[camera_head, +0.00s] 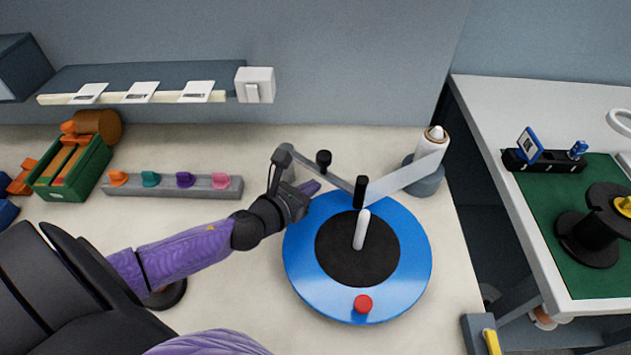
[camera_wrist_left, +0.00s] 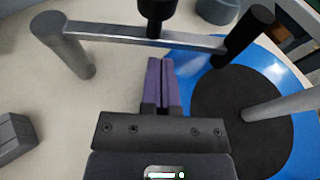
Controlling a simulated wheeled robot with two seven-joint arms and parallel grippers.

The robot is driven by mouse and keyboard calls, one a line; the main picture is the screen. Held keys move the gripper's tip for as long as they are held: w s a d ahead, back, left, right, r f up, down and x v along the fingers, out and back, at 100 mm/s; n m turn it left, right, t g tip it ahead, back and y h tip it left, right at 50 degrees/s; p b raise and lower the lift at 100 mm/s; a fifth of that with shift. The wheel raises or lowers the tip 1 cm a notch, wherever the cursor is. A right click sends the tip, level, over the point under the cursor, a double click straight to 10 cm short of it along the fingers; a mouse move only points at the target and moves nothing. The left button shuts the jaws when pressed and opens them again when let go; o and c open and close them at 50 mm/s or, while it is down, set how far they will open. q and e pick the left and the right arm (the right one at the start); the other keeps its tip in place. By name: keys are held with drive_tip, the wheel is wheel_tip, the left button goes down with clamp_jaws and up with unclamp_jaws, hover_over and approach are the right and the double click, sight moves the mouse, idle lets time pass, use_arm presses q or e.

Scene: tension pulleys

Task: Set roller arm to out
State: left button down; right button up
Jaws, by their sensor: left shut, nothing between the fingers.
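The roller arm (camera_head: 340,179) is a grey metal bar running from a dark pivot post (camera_head: 283,155) to an upright black roller (camera_head: 360,191) above the blue disc (camera_head: 418,245). A black knob (camera_head: 323,157) stands on the bar. In the left wrist view the bar (camera_wrist_left: 120,35) crosses the top, with the post (camera_wrist_left: 65,45) left, the roller (camera_wrist_left: 245,35) right and the knob (camera_wrist_left: 156,12) between. My left gripper (camera_head: 314,187) is shut and empty, on the near side of the bar. Its purple fingers (camera_wrist_left: 160,85) point toward the knob; contact cannot be told. My right gripper is not in view.
A pale strip (camera_head: 405,177) runs from the roller to a white spool (camera_head: 431,145). The disc carries a white peg (camera_head: 361,230) and a red knob (camera_head: 363,304). A rack of coloured pegs (camera_head: 172,186) and a green crate (camera_head: 70,175) stand left. Another table (camera_head: 480,100) is right.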

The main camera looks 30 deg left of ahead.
use_arm(q)
drive_tip(key=shift+w+d, duration=0.1)
drive_tip(key=shift+w, duration=0.65)
drive_tip(key=shift+w+d, duration=0.1)
drive_tip(key=shift+w, duration=0.05)
